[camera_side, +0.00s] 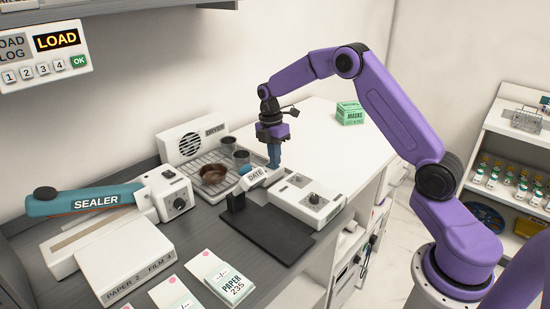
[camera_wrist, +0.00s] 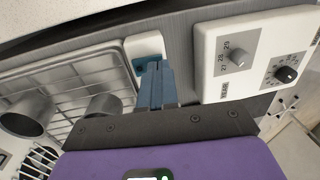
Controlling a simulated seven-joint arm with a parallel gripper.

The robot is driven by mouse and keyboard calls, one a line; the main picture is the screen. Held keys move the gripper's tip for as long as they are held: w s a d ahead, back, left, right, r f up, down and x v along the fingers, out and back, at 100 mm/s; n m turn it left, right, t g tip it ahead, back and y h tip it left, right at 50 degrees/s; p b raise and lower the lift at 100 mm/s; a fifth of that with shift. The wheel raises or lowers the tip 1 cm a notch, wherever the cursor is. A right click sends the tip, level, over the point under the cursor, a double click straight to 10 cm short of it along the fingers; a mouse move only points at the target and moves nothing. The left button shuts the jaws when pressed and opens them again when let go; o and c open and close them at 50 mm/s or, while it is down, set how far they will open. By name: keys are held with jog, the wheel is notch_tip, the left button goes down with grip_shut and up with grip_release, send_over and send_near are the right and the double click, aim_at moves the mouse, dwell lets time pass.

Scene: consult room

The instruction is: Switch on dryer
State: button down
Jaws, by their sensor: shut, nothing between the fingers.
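The dryer (camera_side: 184,142) is a white box with a round fan grille at the back of the counter. Its wire rack (camera_side: 196,184) stretches out in front, and also shows at left in the wrist view (camera_wrist: 65,82).
Two metal cups (camera_side: 241,158) and a brown bowl (camera_side: 213,174) stand on the rack. The DATE unit (camera_side: 310,199) has knobs. The sealer (camera_side: 85,200) is at left. Paper cards (camera_side: 215,268) lie in front. A green mask box (camera_side: 350,113) stands on the clear white top behind.

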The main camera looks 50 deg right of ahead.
jog(key=shift+f, duration=0.3)
jog(key=shift+s+f, duration=0.15)
jog(key=shift+f, duration=0.05)
dwell(0.4)
jog(key=shift+w+r, duration=0.25)
jog(key=shift+w, duration=0.6)
jog(key=shift+r, duration=0.1)
notch_tip(320, 180, up, 14)
jog(key=s, duration=0.1)
jog(key=shift+s, duration=0.35)
